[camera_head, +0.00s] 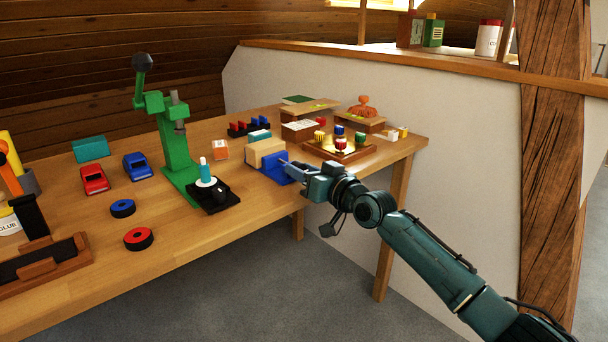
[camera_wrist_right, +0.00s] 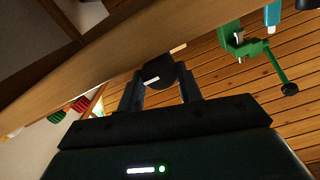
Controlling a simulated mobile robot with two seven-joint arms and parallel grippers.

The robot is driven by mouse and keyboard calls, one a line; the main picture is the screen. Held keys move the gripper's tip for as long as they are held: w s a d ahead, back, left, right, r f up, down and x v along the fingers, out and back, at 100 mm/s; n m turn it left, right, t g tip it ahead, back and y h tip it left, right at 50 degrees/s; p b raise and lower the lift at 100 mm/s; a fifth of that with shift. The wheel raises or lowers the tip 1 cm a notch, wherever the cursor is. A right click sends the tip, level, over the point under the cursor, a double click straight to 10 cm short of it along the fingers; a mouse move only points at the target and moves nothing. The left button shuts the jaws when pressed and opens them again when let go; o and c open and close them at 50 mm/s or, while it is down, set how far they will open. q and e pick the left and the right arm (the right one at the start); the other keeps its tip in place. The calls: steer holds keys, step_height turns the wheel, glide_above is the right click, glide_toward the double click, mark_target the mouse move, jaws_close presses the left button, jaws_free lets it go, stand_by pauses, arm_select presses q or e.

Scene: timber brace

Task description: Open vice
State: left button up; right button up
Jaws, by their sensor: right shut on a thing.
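The vice (camera_head: 276,168) is blue and stands near the table's front edge, with a tan wooden block (camera_head: 266,150) against its far side. Whether the block is gripped by it I cannot tell. My right gripper (camera_head: 296,168) reaches the vice's near right side in the head view. In the right wrist view the gripper (camera_wrist_right: 162,90) is shut on a dark rounded piece (camera_wrist_right: 158,76), which looks like the vice's handle. The handle is hidden by the gripper in the head view. My left gripper is not in view.
A green press (camera_head: 176,150) stands left of the vice, with a black tray (camera_head: 214,202) before it. A wooden tray (camera_head: 340,152) with coloured pieces lies to the right. Toy cars and round wheels lie further left. The front table strip is mostly clear.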

steer(key=shift+f+n+b, duration=0.1)
steer(key=shift+n+b, duration=0.3)
steer(key=shift+n, duration=0.6)
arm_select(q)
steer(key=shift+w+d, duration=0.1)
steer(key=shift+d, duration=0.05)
arm_select(e)
steer(key=shift+a+n, duration=0.1)
steer(key=shift+n, duration=1)
steer(key=o, duration=1)
steer(key=shift+s, duration=0.1)
steer(key=shift+s+d, duration=0.35)
steer(key=shift+s, duration=0.1)
arm_select(q)
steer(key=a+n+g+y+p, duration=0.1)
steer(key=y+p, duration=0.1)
steer(key=p, duration=0.1)
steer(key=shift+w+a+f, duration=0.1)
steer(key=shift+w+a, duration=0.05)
arm_select(e)
steer(key=v, duration=1.2)
arm_select(q)
steer(key=shift+p, duration=0.35)
